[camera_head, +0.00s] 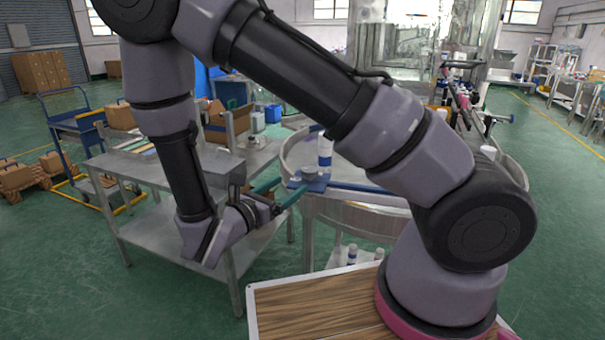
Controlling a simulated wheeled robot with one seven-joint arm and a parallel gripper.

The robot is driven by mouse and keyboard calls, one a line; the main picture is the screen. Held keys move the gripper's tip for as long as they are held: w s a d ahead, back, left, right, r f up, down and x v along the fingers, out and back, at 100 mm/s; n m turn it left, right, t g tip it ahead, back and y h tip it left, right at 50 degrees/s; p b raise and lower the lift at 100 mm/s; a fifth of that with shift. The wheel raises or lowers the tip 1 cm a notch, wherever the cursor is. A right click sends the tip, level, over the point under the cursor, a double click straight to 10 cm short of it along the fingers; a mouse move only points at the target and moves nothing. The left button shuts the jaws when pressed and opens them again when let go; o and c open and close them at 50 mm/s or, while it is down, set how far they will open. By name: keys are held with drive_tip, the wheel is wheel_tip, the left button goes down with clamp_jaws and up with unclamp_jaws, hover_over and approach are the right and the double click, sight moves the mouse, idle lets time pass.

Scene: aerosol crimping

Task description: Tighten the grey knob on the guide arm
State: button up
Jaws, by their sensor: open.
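The grey knob (309,172) sits on top of a blue bracket at the near left rim of the round metal table. The blue guide arm (362,187) runs right from there along the rim, partly hidden by my arm. My gripper (292,186) reaches in from the left with its two green fingers spread apart. The fingertips point at the knob and bracket. I see nothing held between them. I cannot tell whether a fingertip touches the bracket or knob.
A white and blue can (325,151) stands just behind the knob on the round table (296,150). A metal workbench (140,168) is on the left, under my forearm. More cans stand on a lower shelf below the round table. A blue cart (75,122) stands farther left.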

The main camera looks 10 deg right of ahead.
sight(305, 175)
drive_tip(key=x, duration=1)
clamp_jaws()
